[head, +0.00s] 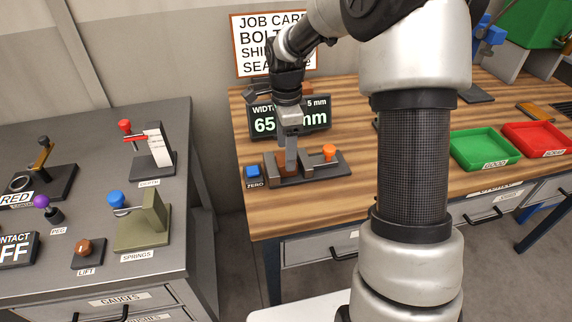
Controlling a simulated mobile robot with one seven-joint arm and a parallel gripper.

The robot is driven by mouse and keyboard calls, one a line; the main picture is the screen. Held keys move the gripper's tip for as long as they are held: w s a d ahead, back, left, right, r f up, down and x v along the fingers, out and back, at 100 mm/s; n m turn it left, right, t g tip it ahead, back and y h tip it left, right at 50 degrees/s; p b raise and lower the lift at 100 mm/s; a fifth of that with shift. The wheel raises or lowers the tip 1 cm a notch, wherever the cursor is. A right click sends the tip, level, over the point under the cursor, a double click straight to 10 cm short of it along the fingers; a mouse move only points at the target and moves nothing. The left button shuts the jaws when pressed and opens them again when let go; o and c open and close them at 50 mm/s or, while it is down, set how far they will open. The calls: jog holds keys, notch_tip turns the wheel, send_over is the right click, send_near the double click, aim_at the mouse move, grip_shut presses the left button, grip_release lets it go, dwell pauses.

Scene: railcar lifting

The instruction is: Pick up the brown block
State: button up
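A brown block (282,170) sits in the dark width gauge (318,170) on the wooden bench. Only a small part of it shows, because my gripper and the gauge hide the rest. My gripper (290,158) points down at the block, with its fingers at or right beside it. I cannot tell whether the fingers touch the block or how far apart they are.
The gauge has an orange knob (329,152) on its right and a blue ZERO button (254,172) on its left. A partly hidden width display (262,124) stands behind. Green (485,149) and red (537,138) trays lie to the right.

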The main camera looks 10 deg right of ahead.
jog(key=shift+f, duration=2)
jog(key=c, duration=1.2)
